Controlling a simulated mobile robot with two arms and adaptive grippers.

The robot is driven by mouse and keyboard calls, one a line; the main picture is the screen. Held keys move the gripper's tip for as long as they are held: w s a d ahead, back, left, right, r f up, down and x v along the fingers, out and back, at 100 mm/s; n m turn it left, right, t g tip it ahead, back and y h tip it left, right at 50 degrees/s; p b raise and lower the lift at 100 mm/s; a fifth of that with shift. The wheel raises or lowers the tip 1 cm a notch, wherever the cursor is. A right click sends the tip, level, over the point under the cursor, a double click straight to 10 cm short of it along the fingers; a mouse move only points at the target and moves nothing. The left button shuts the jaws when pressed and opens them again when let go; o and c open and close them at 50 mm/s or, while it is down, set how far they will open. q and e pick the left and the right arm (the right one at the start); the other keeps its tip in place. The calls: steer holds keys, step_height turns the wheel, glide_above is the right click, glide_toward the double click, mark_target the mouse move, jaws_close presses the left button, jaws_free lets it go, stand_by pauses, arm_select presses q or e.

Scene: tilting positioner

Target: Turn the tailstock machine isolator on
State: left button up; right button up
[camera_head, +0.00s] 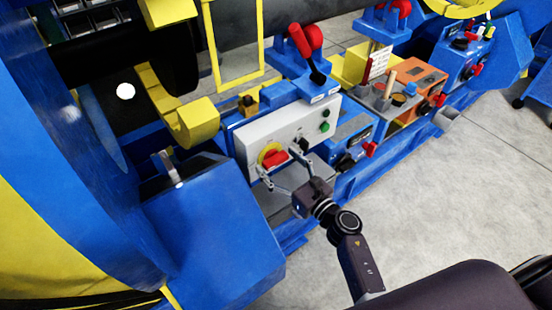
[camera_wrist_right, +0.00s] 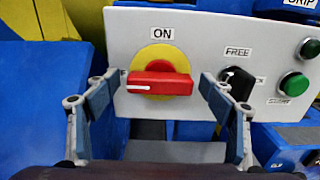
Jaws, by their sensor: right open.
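The isolator (camera_head: 271,156) is a red rotary handle on a yellow disc, on a light grey panel. In the right wrist view the red handle (camera_wrist_right: 160,84) lies level, its white mark at the left end, below an "ON" label (camera_wrist_right: 161,33). My right gripper (camera_head: 283,168) is open in front of the panel. In the right wrist view its fingers (camera_wrist_right: 160,86) stand to the left and right of the handle, with a gap showing on each side. I cannot tell how far the tips are from the panel. My left gripper is not in view.
A black "FREE" selector (camera_wrist_right: 237,82) sits close by the right finger. A green button (camera_wrist_right: 294,84) is farther right on the grey panel (camera_head: 296,129). A blue housing (camera_head: 215,240) stands left of my arm. The concrete floor (camera_head: 450,200) at right is clear.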

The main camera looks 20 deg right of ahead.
steer(key=shift+w+a, duration=0.2)
steer(key=shift+w, duration=0.35)
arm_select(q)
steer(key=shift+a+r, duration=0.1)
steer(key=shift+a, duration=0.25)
arm_select(e)
steer(key=c, duration=1.2)
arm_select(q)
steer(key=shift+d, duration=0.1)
arm_select(e)
steer(key=shift+o, duration=0.2)
